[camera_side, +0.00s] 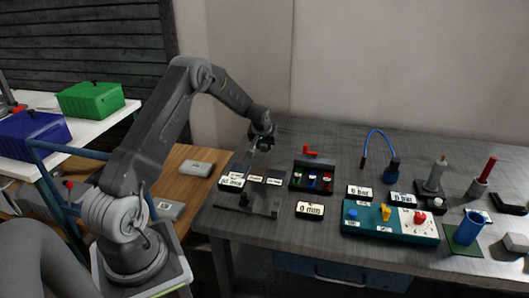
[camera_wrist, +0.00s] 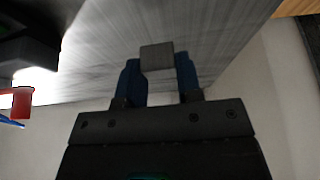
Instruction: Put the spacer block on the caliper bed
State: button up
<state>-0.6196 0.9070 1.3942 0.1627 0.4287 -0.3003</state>
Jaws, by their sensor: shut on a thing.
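My gripper (camera_side: 262,146) is over the back left part of the dark workbench. In the wrist view my gripper (camera_wrist: 158,80) has its two blue fingers shut on a small grey block (camera_wrist: 157,56), which looks like the spacer block. The block sticks out past the fingertips. In the side view the block is too small to make out clearly. A low dark fixture with a thin rod, probably the caliper bed (camera_side: 262,208), lies near the bench's front left edge. A display reading 0 mm (camera_side: 310,209) stands to its right. My gripper is behind and above this fixture, apart from it.
A dark holder with labels (camera_side: 256,177) lies between my gripper and the fixture. A rack with coloured pieces (camera_side: 312,178) stands to its right, with a red part (camera_side: 311,151) behind. A teal control box (camera_side: 390,224) is further right. The back left bench is clear.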

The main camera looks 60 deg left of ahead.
aim_at(264, 149)
jog(key=shift+f, duration=1.65)
jog(key=shift+f, duration=0.1)
jog(key=o, duration=1)
jog(key=shift+f, duration=0.1)
